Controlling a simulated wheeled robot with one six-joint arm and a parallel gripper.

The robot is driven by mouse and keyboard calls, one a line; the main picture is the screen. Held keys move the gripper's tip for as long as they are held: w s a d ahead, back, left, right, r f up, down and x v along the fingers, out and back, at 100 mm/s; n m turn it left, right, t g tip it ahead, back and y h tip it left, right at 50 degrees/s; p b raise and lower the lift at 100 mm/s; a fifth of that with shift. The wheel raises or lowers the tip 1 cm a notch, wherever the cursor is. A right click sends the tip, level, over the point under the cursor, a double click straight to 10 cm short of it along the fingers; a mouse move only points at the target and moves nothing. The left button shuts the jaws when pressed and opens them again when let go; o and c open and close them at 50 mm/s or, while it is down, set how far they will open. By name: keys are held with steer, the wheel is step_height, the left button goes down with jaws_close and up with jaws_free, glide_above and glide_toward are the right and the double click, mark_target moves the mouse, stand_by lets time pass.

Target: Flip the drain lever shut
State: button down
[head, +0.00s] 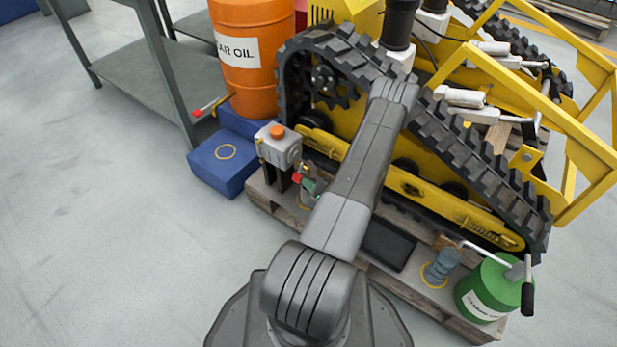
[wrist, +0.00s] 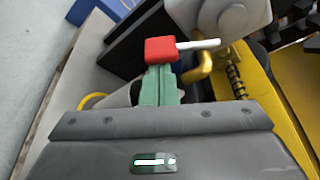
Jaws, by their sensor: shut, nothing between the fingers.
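A small lever with a red grip (wrist: 160,50) and a pale rod (wrist: 200,44) shows at the upper middle of the wrist view, the rod running right from the grip. In the head view its red grip (head: 297,178) is small, beside the yellow tracked carrier (head: 345,150). My gripper (wrist: 161,72) has green fingers, shut and empty. Their tips are right at the red grip in the picture; I cannot tell whether they touch it. In the head view my gripper (head: 311,187) is partly hidden by my arm. A yellow bent pipe (wrist: 201,70) is just right of the fingers.
A grey box with an orange button (head: 279,143) stands close behind the lever. Another red-gripped lever (head: 208,107) is by the orange gear oil drum (head: 250,60), above a blue block (head: 222,163). A green can (head: 485,295) stands at the pallet's right. Floor at left is clear.

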steer(key=m, duration=0.1)
steer(key=s+a+r+m+g, duration=0.1)
steer(key=m, duration=0.1)
steer(key=shift+s+a+r+m+g, duration=0.2)
steer(key=shift+s+r+m+g, duration=0.1)
steer(key=shift+s+g, duration=0.1)
steer(key=r+m, duration=0.1)
steer(key=s+r+m+g+y, duration=0.1)
steer(key=m, duration=0.1)
steer(key=shift+a+g+p, duration=0.3)
steer(key=shift+a, duration=0.05)
steer(key=shift+w+d+f+b, duration=0.15)
steer(key=shift+w+d+b, duration=0.2)
steer(key=shift+w+d, duration=0.2)
steer(key=shift+a, duration=0.1)
steer(key=shift+f, duration=0.1)
